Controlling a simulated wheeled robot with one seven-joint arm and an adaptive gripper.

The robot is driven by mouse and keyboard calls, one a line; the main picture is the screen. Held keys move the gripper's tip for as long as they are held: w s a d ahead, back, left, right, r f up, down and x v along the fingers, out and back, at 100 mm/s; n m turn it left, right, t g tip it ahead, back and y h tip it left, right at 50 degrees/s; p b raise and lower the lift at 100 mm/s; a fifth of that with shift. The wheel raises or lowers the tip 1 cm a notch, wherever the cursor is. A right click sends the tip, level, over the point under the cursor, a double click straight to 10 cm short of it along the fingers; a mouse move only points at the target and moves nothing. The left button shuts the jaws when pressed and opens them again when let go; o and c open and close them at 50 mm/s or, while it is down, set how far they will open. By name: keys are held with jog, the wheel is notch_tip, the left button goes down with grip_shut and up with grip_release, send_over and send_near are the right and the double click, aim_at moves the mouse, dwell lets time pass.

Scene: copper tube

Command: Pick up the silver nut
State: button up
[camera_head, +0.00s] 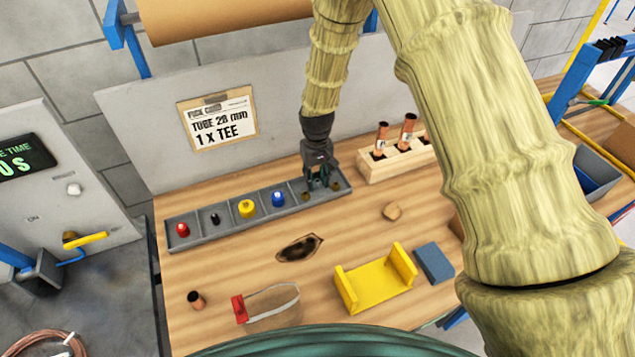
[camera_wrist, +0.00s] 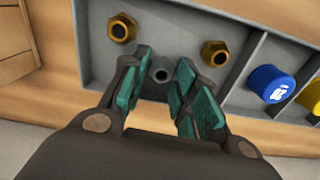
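The silver nut (camera_wrist: 161,76) is a small grey ring in the end compartment of a grey tray (camera_wrist: 187,22). In the wrist view it shows between the two fingertips of my gripper (camera_wrist: 163,65), with a gap to each side. My gripper is open and points down over the tray. In the head view my gripper (camera_head: 322,183) is over the right end of the tray (camera_head: 228,224) and hides the silver nut. Whether the fingertips are level with the nut or above it, I cannot tell.
Two brass nuts (camera_wrist: 122,27) (camera_wrist: 215,52) flank the silver one in the same compartment. A tray divider and a blue cap (camera_wrist: 271,84) lie beyond. A wooden block with copper tubes (camera_head: 392,157) stands right of my gripper. A yellow cradle (camera_head: 375,284) sits in front.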

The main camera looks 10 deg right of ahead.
grip_shut()
jog(key=shift+r, duration=0.1)
